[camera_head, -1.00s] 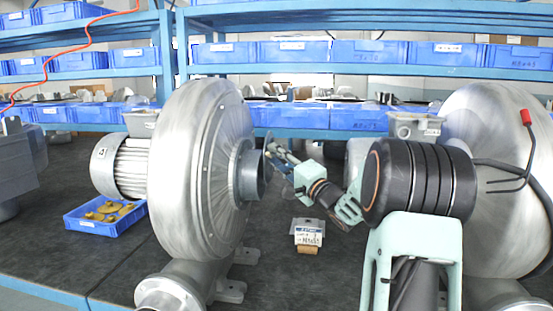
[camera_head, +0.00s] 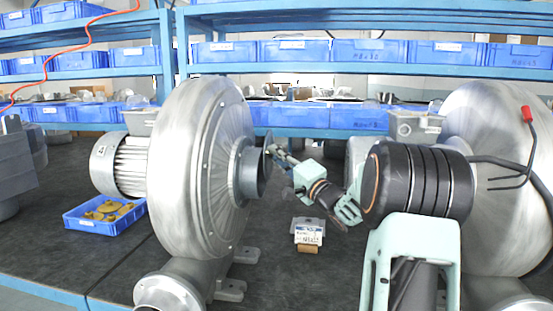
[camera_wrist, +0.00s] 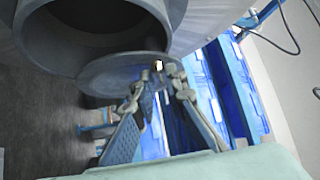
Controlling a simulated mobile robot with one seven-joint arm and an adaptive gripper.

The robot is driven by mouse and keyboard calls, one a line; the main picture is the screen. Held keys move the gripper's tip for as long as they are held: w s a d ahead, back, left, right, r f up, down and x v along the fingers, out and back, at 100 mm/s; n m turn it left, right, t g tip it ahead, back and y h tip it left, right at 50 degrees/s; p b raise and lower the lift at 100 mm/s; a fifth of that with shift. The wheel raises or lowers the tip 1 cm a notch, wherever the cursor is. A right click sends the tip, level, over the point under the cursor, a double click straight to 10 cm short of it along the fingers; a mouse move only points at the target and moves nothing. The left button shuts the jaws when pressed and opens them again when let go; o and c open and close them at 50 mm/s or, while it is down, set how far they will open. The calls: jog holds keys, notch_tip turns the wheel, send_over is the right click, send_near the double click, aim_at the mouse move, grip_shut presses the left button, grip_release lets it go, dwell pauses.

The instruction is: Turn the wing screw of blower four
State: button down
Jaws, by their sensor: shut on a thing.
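Blower four (camera_head: 185,170) is the large grey metal blower left of centre, with a "4" on its motor (camera_head: 103,152). Its round inlet pipe (camera_head: 246,172) faces right, and a thin round flap (camera_head: 267,160) stands at its mouth. In the wrist view the flap (camera_wrist: 115,78) covers part of the lower rim of the open pipe. The screw's wings are mostly hidden.
A second blower (camera_head: 500,150) stands at the right behind my arm. A blue tray of yellow parts (camera_head: 104,213) is at the left. A small labelled block (camera_head: 308,232) lies on the dark bench (camera_head: 110,260) below my gripper. Shelves with blue bins (camera_head: 293,52) run behind.

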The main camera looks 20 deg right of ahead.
jog(key=shift+w+d+f+n+g+y+b, duration=0.15)
jog(key=shift+n+g+y+b, duration=0.1)
jog(key=shift+n+y+b, duration=1.95)
jog(key=shift+w+f+n+g+y+b, duration=0.25)
jog(key=shift+n+y+b, duration=1.05)
jog(key=shift+n+y, duration=1.85)
jog(key=shift+d+f+n+g+y+b, duration=0.1)
jog(key=shift+n+g+y+b, duration=0.2)
jog(key=shift+n+y+b, duration=2.35)
jog(key=n+h+p, duration=0.1)
jog(key=n, duration=0.1)
jog(key=shift+r+n+g+p, duration=0.1)
jog(key=shift+n+g+p, duration=0.2)
jog(key=shift+g+p, duration=0.1)
jog(key=c, duration=2)
grip_release()
jog(key=shift+o, duration=0.2)
jog(key=v, duration=0.7)
jog(key=shift+s, duration=0.15)
jog(key=shift+d, duration=0.1)
